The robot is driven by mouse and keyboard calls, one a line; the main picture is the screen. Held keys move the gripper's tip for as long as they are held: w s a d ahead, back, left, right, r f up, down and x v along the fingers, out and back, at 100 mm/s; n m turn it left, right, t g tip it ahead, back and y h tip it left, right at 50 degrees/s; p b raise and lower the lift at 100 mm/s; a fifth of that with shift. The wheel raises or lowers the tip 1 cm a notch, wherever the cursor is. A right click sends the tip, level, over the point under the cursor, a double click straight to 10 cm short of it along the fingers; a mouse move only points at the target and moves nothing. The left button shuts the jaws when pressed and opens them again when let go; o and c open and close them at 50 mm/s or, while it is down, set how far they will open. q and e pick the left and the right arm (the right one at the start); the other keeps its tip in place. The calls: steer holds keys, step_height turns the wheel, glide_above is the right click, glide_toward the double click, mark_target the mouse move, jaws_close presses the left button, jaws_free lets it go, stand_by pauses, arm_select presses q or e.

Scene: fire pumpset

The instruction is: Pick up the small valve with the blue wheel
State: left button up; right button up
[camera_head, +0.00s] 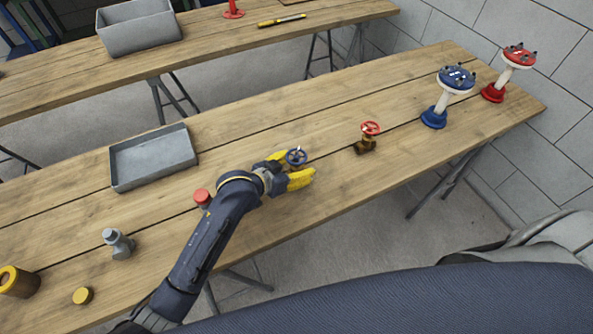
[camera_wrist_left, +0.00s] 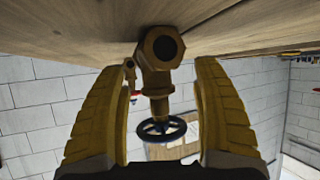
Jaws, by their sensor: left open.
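The small valve with the blue wheel (camera_head: 296,156) stands on the near table, at the fingers of my left gripper (camera_head: 292,169). In the left wrist view its brass body (camera_wrist_left: 160,50) and blue wheel (camera_wrist_left: 162,129) show between the two yellow fingers of the gripper (camera_wrist_left: 165,100). A gap shows on each side of the valve, so the gripper is open around it. In the head view the gripper hides much of the valve's body. My right gripper is not in view.
A valve with a red wheel (camera_head: 370,129) stands to the right. A grey tray (camera_head: 120,182) and a red cap (camera_head: 202,196) are to the left. A grey fitting (camera_head: 117,243) is near the front left. Blue (camera_head: 434,118) and red (camera_head: 493,93) stands are at the far right.

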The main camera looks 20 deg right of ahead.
arm_select(q)
steer(key=shift+c, duration=0.4)
jaws_close()
stand_by(0.4)
